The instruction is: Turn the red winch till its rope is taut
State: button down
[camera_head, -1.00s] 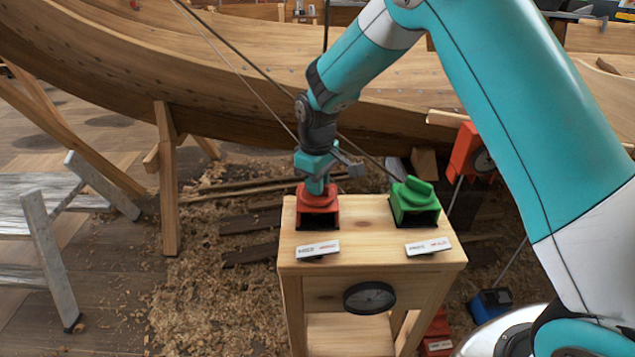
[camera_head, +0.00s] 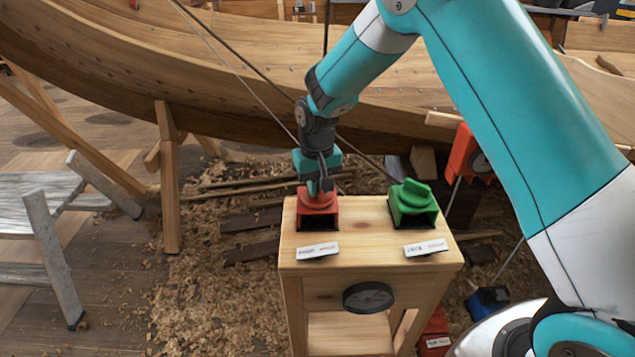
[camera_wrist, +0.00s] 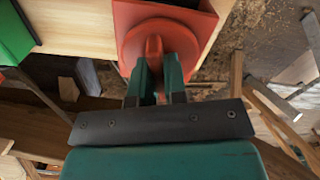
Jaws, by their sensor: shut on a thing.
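The red winch (camera_head: 318,212) stands on the left of a wooden stand's top. My gripper (camera_head: 319,190) points down onto it from above and is shut on its knob. In the wrist view the two teal fingers (camera_wrist: 157,80) clasp the raised red grip of the winch's round top (camera_wrist: 150,42). The green winch (camera_head: 413,205) stands to the right on the same top. Dark and light ropes (camera_head: 235,58) run down from the upper left behind my arm. I cannot tell which rope belongs to the red winch, nor how taut it is.
The wooden stand (camera_head: 365,262) has small white labels (camera_head: 318,251) and a dark round gauge (camera_head: 368,297) at the front. The wooden hull (camera_head: 220,85) lies behind. A grey trestle (camera_head: 52,250) is at the left.

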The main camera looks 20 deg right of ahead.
jog(key=m, duration=0.5)
jog(key=shift+w+r+p, duration=0.1)
jog(key=shift+p, duration=0.25)
dwell(0.4)
jog(key=c, duration=1.2)
grip_release()
jog(key=shift+o, duration=0.2)
notch_tip(320, 180, up, 17)
jog(key=b, duration=0.1)
jog(key=shift+r, duration=0.2)
jog(key=s+a+r+n+y, duration=0.1)
jog(key=s+n, duration=0.5)
jog(key=s, duration=0.9)
jog(key=s+a+r+n+y, duration=0.1)
jog(key=s+a+n+y, duration=0.2)
jog(key=s, duration=1.3)
jog(key=n, duration=0.2)
jog(key=shift+a+r+n, duration=0.2)
jog(key=shift+r+n, duration=0.1)
jog(key=shift+n, duration=0.1)
